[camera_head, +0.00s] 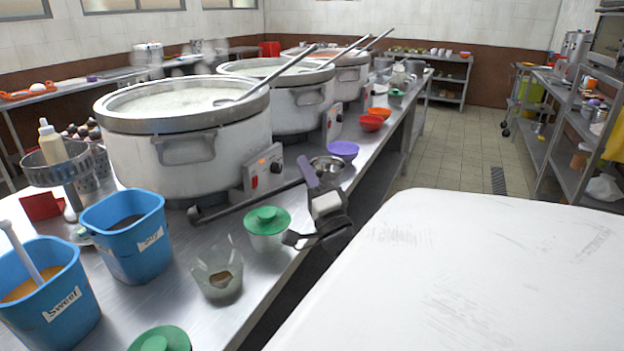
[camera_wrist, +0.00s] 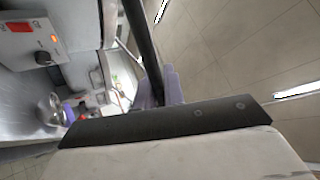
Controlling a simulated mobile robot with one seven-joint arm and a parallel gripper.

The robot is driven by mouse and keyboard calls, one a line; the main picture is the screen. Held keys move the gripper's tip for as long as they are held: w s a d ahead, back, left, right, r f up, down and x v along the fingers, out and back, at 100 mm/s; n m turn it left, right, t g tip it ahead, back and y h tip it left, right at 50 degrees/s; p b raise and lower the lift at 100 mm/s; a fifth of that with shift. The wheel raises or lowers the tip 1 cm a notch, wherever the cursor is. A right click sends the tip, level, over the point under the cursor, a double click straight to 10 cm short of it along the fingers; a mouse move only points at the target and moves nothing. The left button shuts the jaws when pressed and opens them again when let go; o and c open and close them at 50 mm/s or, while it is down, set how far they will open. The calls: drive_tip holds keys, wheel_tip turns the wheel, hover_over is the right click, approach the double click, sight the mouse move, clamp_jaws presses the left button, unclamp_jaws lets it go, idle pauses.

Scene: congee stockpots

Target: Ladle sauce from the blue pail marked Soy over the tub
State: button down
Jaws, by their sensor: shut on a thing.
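The blue pail marked Soy (camera_head: 122,262) stands on the steel counter at the left in the head view, with dark liquid inside. An open clear tub (camera_head: 217,290) stands to its right, with something brown in it. My gripper (camera_head: 308,175) has purple fingers and is shut on a long dark ladle (camera_head: 250,198). The ladle lies nearly level above the counter, its far end pointing left, behind the tub and in front of the big pot. In the wrist view the dark handle (camera_wrist: 141,35) runs between my purple fingers (camera_wrist: 160,88). The ladle's contents cannot be seen.
A blue pail marked Sweet (camera_head: 70,315) with a pale handle in it stands at the front left. Green-lidded tubs (camera_head: 267,232) are near the counter edge. A large stockpot (camera_head: 190,150) stands behind. A metal bowl (camera_head: 328,168) and a purple bowl (camera_head: 344,150) are beyond.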

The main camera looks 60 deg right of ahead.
drive_tip(key=w+a+r+n+g+y+p, duration=0.3)
drive_tip(key=w+a+r+n+y+p, duration=0.5)
drive_tip(key=w+a+r+n, duration=0.7)
drive_tip(key=shift+a+r+n+y, duration=1.15)
drive_tip(key=shift+a+n, duration=0.6)
drive_tip(key=shift+n, duration=0.45)
drive_tip(key=shift+f, duration=0.15)
